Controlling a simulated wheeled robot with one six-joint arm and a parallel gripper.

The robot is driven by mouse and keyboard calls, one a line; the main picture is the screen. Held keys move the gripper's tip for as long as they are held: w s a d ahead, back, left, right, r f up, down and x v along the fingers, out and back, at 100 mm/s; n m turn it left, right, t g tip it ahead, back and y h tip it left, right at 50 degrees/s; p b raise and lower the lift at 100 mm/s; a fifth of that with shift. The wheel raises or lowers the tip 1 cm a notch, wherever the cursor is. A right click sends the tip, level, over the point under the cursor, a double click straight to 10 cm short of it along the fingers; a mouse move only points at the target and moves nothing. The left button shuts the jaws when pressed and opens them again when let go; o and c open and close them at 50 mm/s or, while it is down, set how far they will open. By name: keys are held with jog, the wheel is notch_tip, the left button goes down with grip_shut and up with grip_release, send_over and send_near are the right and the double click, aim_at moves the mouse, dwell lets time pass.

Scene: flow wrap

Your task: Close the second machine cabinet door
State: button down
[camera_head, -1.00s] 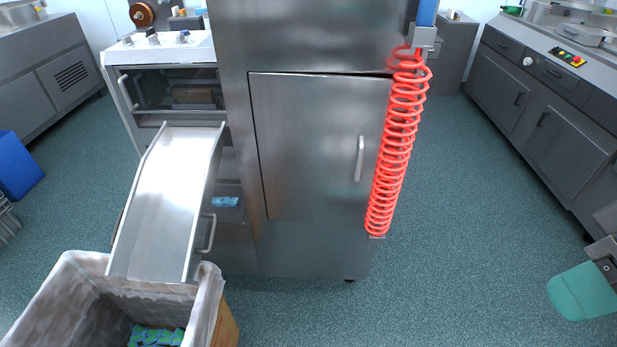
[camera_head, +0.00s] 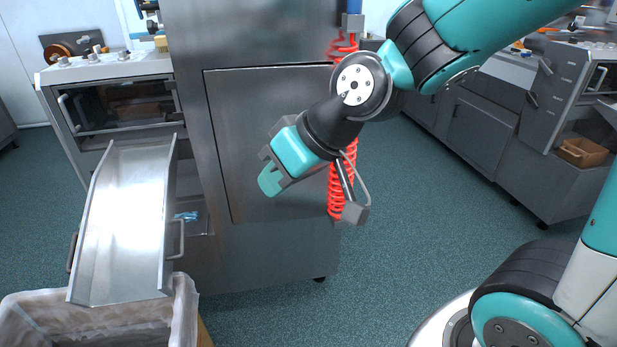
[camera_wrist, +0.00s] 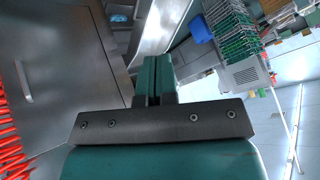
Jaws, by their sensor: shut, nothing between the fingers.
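The grey metal cabinet door (camera_head: 250,130) is on the front of the tall steel machine. Its top edge looks nearly flush with the frame. Its right edge and handle are hidden behind my arm in the head view. The wrist view shows the door (camera_wrist: 75,50) at left with its pale handle (camera_wrist: 22,82). My gripper (camera_head: 269,181) is shut and empty, in front of the lower middle of the door; whether it touches the door I cannot tell. In the wrist view, the teal fingers (camera_wrist: 153,68) are together, well right of the handle.
A red coiled hose (camera_head: 335,190) hangs at the machine's right edge, behind my arm. A steel chute (camera_head: 130,220) slopes to a lined bin (camera_head: 185,310) at left. A counter (camera_head: 480,140) stands at right. Floor (camera_head: 380,240) right of the machine is clear.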

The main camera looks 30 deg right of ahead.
jog(key=w+d+f+m+t+h+b, duration=0.1)
jog(key=w+d+f+t+b, duration=0.2)
jog(key=w+f, duration=0.2)
jog(key=w+d+f+m+t+b, duration=0.2)
jog(key=w+d+f+b, duration=0.15)
jog(key=w+f, duration=0.2)
jog(key=w+d+f+m+t+h+b, duration=0.1)
jog(key=w+d+f+t+h+b, duration=0.1)
jog(key=d+f+h+b, duration=0.3)
jog(key=w+d+f+m+t+b, duration=0.1)
jog(key=w+d+m+t+b, duration=0.15)
jog(key=d, duration=0.35)
jog(key=w+d+f+t+h+b, duration=0.2)
jog(key=d+f+t+h+b, duration=0.1)
jog(key=d, duration=0.3)
jog(key=w+d+p, duration=0.2)
jog(key=w+p, duration=0.4)
jog(key=w, duration=0.7)
jog(key=shift+w+d+p, duration=0.2)
jog(key=shift+w+p, duration=0.1)
jog(key=shift+w, duration=0.1)
jog(key=shift+w+d+r+b, duration=0.1)
jog(key=shift+w+d+b, duration=0.25)
jog(key=shift+w+d, duration=0.35)
jog(key=shift+w+d+r+b, duration=0.1)
jog(key=shift+w+d+b, duration=0.25)
jog(key=shift+w, duration=0.5)
